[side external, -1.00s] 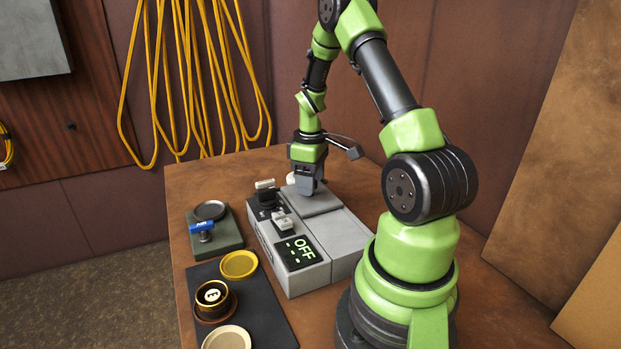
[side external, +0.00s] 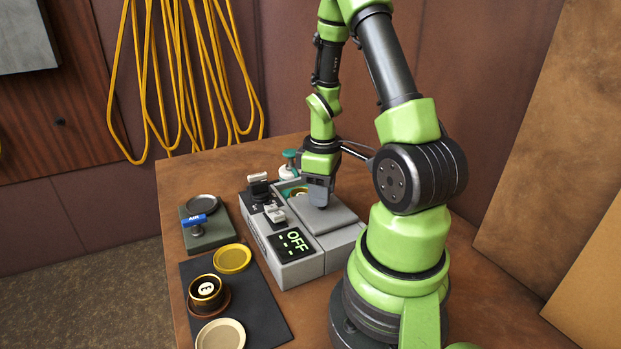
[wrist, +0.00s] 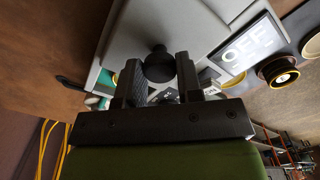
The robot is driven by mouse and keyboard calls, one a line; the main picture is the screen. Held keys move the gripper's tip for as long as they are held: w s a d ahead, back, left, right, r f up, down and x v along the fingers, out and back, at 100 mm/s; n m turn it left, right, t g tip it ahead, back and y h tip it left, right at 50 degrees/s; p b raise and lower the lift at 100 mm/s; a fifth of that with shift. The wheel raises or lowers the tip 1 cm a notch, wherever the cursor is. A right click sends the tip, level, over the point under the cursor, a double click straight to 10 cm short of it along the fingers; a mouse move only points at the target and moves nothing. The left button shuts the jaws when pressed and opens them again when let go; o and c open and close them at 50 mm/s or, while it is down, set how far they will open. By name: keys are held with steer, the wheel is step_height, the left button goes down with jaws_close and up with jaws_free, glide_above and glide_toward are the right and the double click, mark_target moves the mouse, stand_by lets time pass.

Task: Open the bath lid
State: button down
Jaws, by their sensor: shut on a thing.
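The bath is the grey box (side external: 295,268) with a lit OFF panel (side external: 291,244) on the table. Its flat grey lid (side external: 330,222) lies on top, slid toward my base side, and also shows in the wrist view (wrist: 150,22). Part of the bath's opening (side external: 284,188) is uncovered at the far end, with a gold-rimmed thing (side external: 298,192) and some green in it. My gripper (side external: 319,200) is over the lid. In the wrist view its fingers (wrist: 159,78) are shut on the lid's dark round knob (wrist: 157,66). The fingertips are hidden in the side view.
A teal-topped thing (side external: 289,168) stands at the bath's far end. Black and white switches (side external: 262,190) are on the bath's left side. A dark green stand with a blue AIR tag (side external: 207,232) and a black mat (side external: 255,305) with dishes lie left. The table's left front edge is near.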

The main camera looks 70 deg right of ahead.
mark_target(326, 213)
steer(key=shift+s+a, duration=0.7)
steer(key=c, duration=0.8)
jaws_free()
step_height(326, 213, up, 10)
